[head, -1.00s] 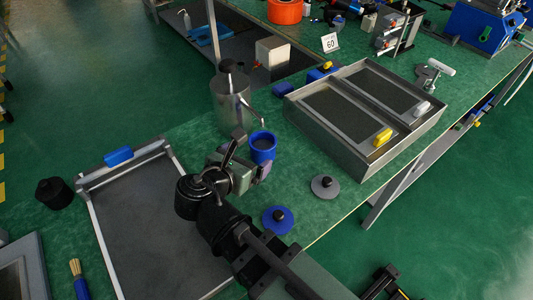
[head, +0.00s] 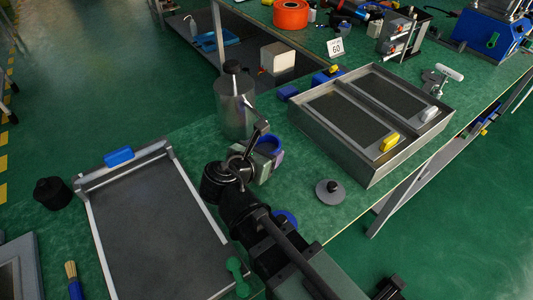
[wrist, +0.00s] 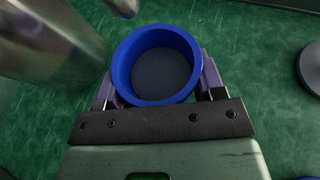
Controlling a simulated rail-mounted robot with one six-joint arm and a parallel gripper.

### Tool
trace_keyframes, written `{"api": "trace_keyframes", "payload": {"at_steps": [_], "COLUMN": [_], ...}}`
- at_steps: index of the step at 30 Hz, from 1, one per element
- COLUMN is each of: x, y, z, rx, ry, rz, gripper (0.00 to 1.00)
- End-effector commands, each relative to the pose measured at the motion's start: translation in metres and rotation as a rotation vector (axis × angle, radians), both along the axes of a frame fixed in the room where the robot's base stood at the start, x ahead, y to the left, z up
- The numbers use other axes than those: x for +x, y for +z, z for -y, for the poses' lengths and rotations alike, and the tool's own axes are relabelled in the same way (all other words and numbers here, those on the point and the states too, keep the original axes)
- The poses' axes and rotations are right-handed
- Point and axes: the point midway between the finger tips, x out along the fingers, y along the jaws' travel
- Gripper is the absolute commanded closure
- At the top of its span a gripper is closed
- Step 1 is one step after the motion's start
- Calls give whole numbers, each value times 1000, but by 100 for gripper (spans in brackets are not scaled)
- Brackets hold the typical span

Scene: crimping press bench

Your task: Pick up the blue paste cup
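The blue paste cup (wrist: 120,62) is seen from above in the wrist view, with a dark grey inside. My gripper (wrist: 157,68) has its purple-padded fingers on either side of the cup, close to its wall. Whether both pads press on it cannot be seen. In the head view my gripper (head: 268,147) is at the cup (head: 272,139), which is partly hidden behind it. The cup stands near the metal canister; whether its base touches the green bench is hidden.
The metal canister (head: 235,108) with its spout stands close to the left of the cup. A grey lid with a black knob (head: 330,192) lies to the right. A blue lid (head: 287,216) is partly covered by my arm. A metal two-bay tray (head: 325,150) stands farther right.

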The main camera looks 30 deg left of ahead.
Motion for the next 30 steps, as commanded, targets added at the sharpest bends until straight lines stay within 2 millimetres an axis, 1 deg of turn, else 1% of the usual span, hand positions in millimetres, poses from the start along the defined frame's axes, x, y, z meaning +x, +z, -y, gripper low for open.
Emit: {"api": "trace_keyframes", "payload": {"at_steps": [1, 3, 4, 5, 12, 18, 20, 25, 27, 30], "x": [0, 0, 0, 0, 0, -2, -11, -42, -41, -40], "y": [0, 0, 0, 0, 2, 17, 12, 12, 38, 59], "z": [0, 0, 0, 0, 0, 0, 0, -1, -1, -1], "rx": [0, 0, 0, 0, 0, 0, 0, -1, 0, 0], "ry": [0, 0, 0, 0, 0, 0, 2, 4, -1, -1], "rz": [0, 0, 0, 0, 0, 0, 0, 0, 1, 0], "gripper": [54, 65, 66, 70, 70, 70, 70, 70, 70, 70]}}
